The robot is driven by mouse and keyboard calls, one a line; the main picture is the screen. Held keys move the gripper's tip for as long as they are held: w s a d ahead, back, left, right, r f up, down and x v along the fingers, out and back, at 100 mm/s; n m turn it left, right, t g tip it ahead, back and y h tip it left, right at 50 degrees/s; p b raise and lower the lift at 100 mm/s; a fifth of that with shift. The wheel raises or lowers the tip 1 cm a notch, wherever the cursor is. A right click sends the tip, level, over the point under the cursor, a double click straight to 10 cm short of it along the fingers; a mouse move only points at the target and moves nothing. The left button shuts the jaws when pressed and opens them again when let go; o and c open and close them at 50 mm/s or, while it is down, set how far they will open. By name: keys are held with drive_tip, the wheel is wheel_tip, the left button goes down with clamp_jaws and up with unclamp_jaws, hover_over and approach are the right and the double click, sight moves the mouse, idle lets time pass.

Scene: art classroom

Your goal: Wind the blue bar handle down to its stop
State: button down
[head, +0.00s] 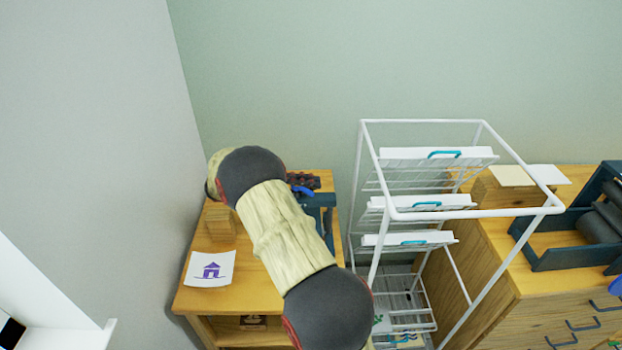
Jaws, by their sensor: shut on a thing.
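The blue bar handle (302,190) shows only as a short bright blue piece just right of my arm's dark joint. It sits by a dark blue frame (327,212) on the small wooden table (255,292). My arm covers most of both. What looks like my gripper (306,179), dark with reddish parts, is right at the handle and shut on it. Its fingertips are too small and too covered to make out. How high the handle stands cannot be told.
A white card with a purple house (210,268) and a wooden block (219,222) are on the table. A white wire rack (370,190) stands close on the right. Beyond it, a wooden cabinet (490,270) carries a dark blue roller device (572,240). Walls close the left and back.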

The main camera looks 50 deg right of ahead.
drive_tip(key=shift+s+a+r+m+g+y+p, duration=0.15)
drive_tip(key=shift+m+g+y+p, duration=0.45)
drive_tip(key=shift+p, duration=1.3)
drive_tip(key=shift+s+a+f+m+g+y+p, duration=0.15)
drive_tip(key=shift+m+g+y+p, duration=0.45)
drive_tip(key=shift+p, duration=1.25)
drive_tip(key=y+p, duration=0.1)
drive_tip(key=p, duration=0.4)
drive_tip(key=m+y+p, duration=0.1)
drive_tip(key=y+p, duration=0.1)
drive_tip(key=p, duration=0.3)
drive_tip(key=shift+s+a+r+g, duration=0.2)
drive_tip(key=shift+a+g, duration=0.1)
drive_tip(key=shift+g, duration=0.1)
drive_tip(key=m+y+p, duration=0.1)
drive_tip(key=p, duration=0.4)
drive_tip(key=shift+a+f, duration=0.15)
drive_tip(key=shift+a+f+m+y+p, duration=0.1)
drive_tip(key=shift+f+m+y+p, duration=0.25)
drive_tip(key=shift+p, duration=0.85)
drive_tip(key=shift+r, duration=0.1)
drive_tip(key=c, duration=1.7)
unclamp_jaws()
drive_tip(key=shift+r, duration=0.15)
drive_tip(key=b, duration=0.2)
drive_tip(key=h+b, duration=0.1)
drive_tip(key=b, duration=0.2)
drive_tip(key=shift+w+f+b, duration=0.1)
drive_tip(key=shift+f+b, duration=0.15)
drive_tip(key=shift+b, duration=0.05)
